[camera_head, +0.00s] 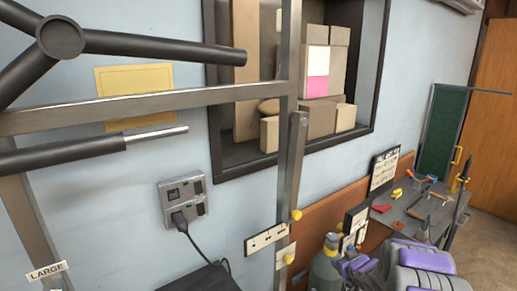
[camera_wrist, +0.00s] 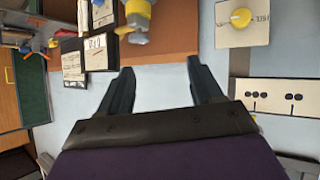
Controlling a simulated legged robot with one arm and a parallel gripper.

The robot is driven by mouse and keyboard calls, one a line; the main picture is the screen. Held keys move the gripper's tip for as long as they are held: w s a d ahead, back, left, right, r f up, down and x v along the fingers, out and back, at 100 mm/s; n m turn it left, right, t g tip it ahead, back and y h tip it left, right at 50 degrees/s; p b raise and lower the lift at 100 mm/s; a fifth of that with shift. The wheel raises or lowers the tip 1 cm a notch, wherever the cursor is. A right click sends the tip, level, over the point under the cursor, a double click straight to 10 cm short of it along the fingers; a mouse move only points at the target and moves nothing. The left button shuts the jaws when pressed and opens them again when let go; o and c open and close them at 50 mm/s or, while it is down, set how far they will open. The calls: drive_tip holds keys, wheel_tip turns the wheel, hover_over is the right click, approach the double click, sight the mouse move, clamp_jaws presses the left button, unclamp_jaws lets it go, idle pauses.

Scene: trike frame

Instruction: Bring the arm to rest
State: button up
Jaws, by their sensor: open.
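My gripper (camera_wrist: 160,66) shows in the wrist view with its two dark fingers apart. Nothing is between the fingers. They point at the wall area, and a strip of light blue wall shows between them. The wrist view looks upside down compared with the head view. My purple and grey arm (camera_head: 415,262) shows folded low at the right of the head view. I cannot make out the gripper's fingers there.
Dark tubes joined at a round hub (camera_head: 61,38) cross the left of the head view, on a grey metal stand (camera_head: 160,103). A workbench (camera_head: 425,208) with tools stands at the right. A boxed shelf recess (camera_head: 375,65) is behind.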

drive_tip(key=s+a+r+m+g+h, duration=0.1)
drive_tip(key=s+a+r+g+h, duration=0.15)
drive_tip(key=s+r, duration=0.55)
drive_tip(key=s+a+r+m+g+h, duration=0.15)
drive_tip(key=s+r+g, duration=0.25)
drive_tip(key=s, duration=0.8)
drive_tip(key=s+a+r+g+y, duration=0.1)
drive_tip(key=s+a, duration=0.3)
drive_tip(key=s, duration=0.7)
drive_tip(key=s+a+r+g+y, duration=0.1)
drive_tip(key=s+a+g, duration=0.2)
drive_tip(key=s, duration=0.9)
drive_tip(key=s+a+r+g+y, duration=0.1)
drive_tip(key=s+a, duration=0.4)
drive_tip(key=s, duration=0.6)
drive_tip(key=shift+s+a+r+g, duration=0.25)
drive_tip(key=shift+a+r+g, duration=0.25)
drive_tip(key=shift+g, duration=0.45)
drive_tip(key=shift+d+r+m, duration=0.1)
drive_tip(key=shift+d+m, duration=0.05)
drive_tip(key=shift+m, duration=0.1)
